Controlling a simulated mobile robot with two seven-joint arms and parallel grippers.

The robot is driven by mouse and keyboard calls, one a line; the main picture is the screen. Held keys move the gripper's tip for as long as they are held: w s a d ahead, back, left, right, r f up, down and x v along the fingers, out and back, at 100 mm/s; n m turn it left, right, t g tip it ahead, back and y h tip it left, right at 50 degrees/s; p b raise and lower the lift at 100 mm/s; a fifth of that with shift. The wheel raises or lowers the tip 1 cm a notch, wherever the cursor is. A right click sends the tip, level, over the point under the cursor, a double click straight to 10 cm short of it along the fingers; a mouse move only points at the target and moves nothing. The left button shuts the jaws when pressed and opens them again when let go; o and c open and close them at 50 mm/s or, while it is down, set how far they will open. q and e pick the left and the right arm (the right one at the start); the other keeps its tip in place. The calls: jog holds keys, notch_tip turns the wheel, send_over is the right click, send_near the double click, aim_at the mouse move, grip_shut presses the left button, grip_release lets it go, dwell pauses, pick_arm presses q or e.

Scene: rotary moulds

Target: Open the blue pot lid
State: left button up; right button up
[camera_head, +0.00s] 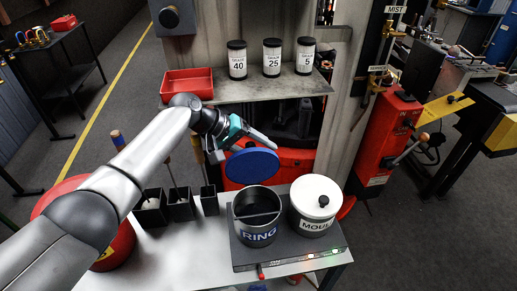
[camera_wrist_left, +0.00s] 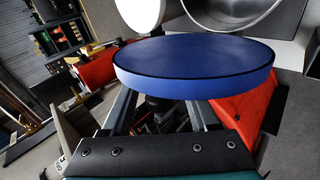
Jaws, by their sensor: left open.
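The round blue lid (camera_head: 252,166) is off its pot, in the air above and behind the open grey pot marked RING (camera_head: 257,236). My left gripper (camera_head: 247,147) is open, just above and behind the lid in the head view. In the left wrist view the blue lid (camera_wrist_left: 195,62) covers the fingertips of my left gripper (camera_wrist_left: 160,108). A dark part, perhaps the lid's knob, shows between the fingers below the lid. I cannot tell whether the fingers touch it. A bar crosses inside the pot's open mouth. My right gripper is out of view.
A white lidded pot marked MOULD (camera_head: 315,207) stands right of the open pot on a dark base plate (camera_head: 290,257). Small black holders (camera_head: 181,206) stand to the left. A shelf (camera_head: 260,90) behind bears several labelled canisters and a red tray (camera_head: 187,84).

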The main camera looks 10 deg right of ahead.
pick_arm(q)
jog(key=v, duration=1.5)
jog(key=shift+r, duration=0.2)
